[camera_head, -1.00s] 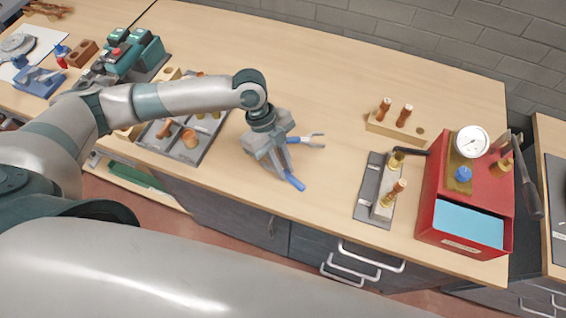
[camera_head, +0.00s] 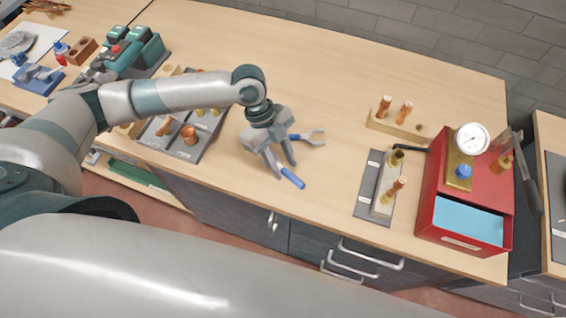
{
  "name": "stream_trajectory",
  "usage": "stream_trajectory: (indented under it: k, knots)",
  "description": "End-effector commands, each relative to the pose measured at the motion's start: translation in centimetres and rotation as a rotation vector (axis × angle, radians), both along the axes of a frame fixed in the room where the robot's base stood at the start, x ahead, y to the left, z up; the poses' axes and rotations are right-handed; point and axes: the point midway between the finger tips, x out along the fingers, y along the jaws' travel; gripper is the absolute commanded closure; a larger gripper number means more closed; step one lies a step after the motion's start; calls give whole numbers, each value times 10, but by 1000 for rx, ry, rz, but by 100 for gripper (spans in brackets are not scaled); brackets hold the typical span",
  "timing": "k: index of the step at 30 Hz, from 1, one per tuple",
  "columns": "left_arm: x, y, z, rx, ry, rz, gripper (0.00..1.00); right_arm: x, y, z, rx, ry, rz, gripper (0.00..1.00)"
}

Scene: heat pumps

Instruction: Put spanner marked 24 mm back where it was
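My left gripper (camera_head: 284,170) points down over the middle of the bench, its two fingers spread apart. A blue-handled tool (camera_head: 293,178) lies on the bench at the fingertips, its handle pointing to the lower right; its other end is hidden by the gripper. A grey spanner-like head (camera_head: 314,137) with a bit of blue shows just right of the gripper, partly hidden. I cannot tell which is the 24 mm spanner, as no marking is readable. Nothing is clearly held. My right gripper is not in view.
A grey tray (camera_head: 204,148) with copper fittings lies left of the gripper. To the right are a wooden block with copper pieces (camera_head: 398,126), a grey mat with a brass-fitted block (camera_head: 366,187) and a red box with a gauge (camera_head: 432,205). The bench behind is clear.

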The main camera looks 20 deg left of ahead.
Motion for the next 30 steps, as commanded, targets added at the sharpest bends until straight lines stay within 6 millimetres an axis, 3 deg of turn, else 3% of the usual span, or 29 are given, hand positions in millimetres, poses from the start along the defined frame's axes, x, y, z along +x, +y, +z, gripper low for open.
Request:
stream_trajectory:
  k: [5, 18, 24, 30]
  knots:
    - [4, 8, 16, 1, -4, 0, 67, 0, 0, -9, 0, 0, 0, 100]
    - [17, 35, 85, 1, -4, -1, 67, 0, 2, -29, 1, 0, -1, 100]
    - [19, 41, 102, 0, -2, -1, 67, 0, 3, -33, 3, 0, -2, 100]
    - [19, 42, 105, 1, 0, -1, 67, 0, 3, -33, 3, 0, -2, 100]
